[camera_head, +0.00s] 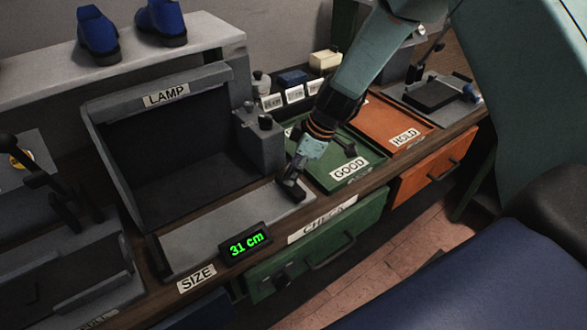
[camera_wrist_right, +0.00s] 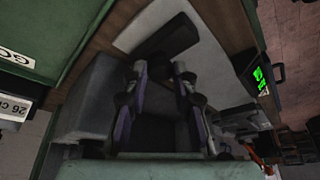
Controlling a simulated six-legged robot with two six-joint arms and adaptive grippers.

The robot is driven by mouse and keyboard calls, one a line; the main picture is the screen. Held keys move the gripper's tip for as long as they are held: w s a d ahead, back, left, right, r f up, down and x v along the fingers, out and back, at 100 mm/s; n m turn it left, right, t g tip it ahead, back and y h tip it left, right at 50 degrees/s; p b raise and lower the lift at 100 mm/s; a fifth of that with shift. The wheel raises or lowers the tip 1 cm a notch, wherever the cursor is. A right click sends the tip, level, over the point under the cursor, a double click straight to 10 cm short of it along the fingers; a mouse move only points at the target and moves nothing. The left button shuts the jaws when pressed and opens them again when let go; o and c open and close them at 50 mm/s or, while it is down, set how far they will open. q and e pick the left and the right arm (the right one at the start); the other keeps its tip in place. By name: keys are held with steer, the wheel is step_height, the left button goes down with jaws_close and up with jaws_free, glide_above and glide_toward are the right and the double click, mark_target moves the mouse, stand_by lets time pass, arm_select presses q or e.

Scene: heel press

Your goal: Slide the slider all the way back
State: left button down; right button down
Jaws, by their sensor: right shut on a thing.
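The slider (camera_wrist_right: 165,38) is a dark block on a flat grey measuring plate (camera_head: 215,230), at the plate's right end in the head view. My right gripper (camera_head: 292,187) reaches down to it and is shut on it. In the wrist view the two fingers of my right gripper (camera_wrist_right: 160,68) are on the dark block, which partly shows past the fingertips. The small display (camera_head: 245,243) at the plate's front edge reads 31 cm in green. My left gripper is not in view.
A grey box marked LAMP (camera_head: 165,150) stands behind the plate. A green tray marked GOOD (camera_head: 340,178) and an orange tray marked HOLD (camera_head: 400,128) lie to the right. Blue shoes (camera_head: 97,35) stand on a shelf. A grey device with dark handles is at left.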

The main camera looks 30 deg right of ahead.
steer(key=shift+d, duration=0.2)
steer(key=shift+w+d+b, duration=0.15)
steer(key=shift+d+b, duration=0.2)
steer(key=shift+b, duration=0.2)
steer(key=c, duration=1.5)
jaws_free()
steer(key=o, duration=0.4)
steer(key=shift+d, duration=0.2)
steer(key=shift+o, duration=0.2)
steer(key=shift+a, duration=0.2)
steer(key=shift+r, duration=0.15)
